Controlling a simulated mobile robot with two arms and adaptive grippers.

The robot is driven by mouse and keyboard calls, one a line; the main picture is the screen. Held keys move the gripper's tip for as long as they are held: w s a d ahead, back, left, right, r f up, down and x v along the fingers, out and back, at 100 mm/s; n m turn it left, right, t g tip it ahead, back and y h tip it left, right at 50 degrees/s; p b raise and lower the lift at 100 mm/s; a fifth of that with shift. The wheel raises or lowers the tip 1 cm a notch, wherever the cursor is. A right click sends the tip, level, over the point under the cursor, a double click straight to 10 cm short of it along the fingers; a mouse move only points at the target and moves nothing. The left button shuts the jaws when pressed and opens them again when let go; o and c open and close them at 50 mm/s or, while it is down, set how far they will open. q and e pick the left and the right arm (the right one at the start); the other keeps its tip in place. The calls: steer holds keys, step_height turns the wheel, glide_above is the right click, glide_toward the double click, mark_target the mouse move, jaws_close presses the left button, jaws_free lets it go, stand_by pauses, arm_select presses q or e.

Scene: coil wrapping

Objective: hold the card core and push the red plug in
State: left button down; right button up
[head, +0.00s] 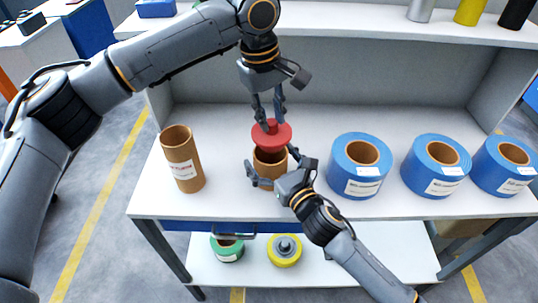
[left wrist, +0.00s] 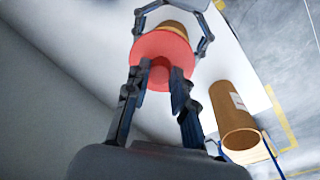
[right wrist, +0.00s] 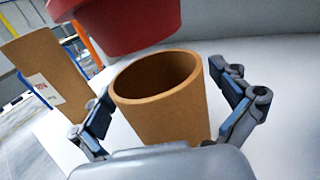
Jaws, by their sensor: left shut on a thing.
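The card core (head: 270,172) is a short brown tube standing upright on the bench. Its open, empty top shows in the right wrist view (right wrist: 160,105). My right gripper (head: 271,160) is open, with one finger on each side of the core; a gap shows at the right finger. My left gripper (head: 269,120) is shut on the knob of the red plug (head: 285,137). The plug is a round red disc, held above the core and apart from it. In the left wrist view the plug (left wrist: 175,47) partly hides the core (left wrist: 177,26).
A taller brown tube (head: 182,160) with a label stands to the left. Several blue rolls (head: 358,183) stand in a row to the right. A lower shelf holds a green roll (head: 228,252) and a yellow roll (head: 284,262). The bench behind the core is clear.

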steer(key=v, duration=1.2)
stand_by(0.5)
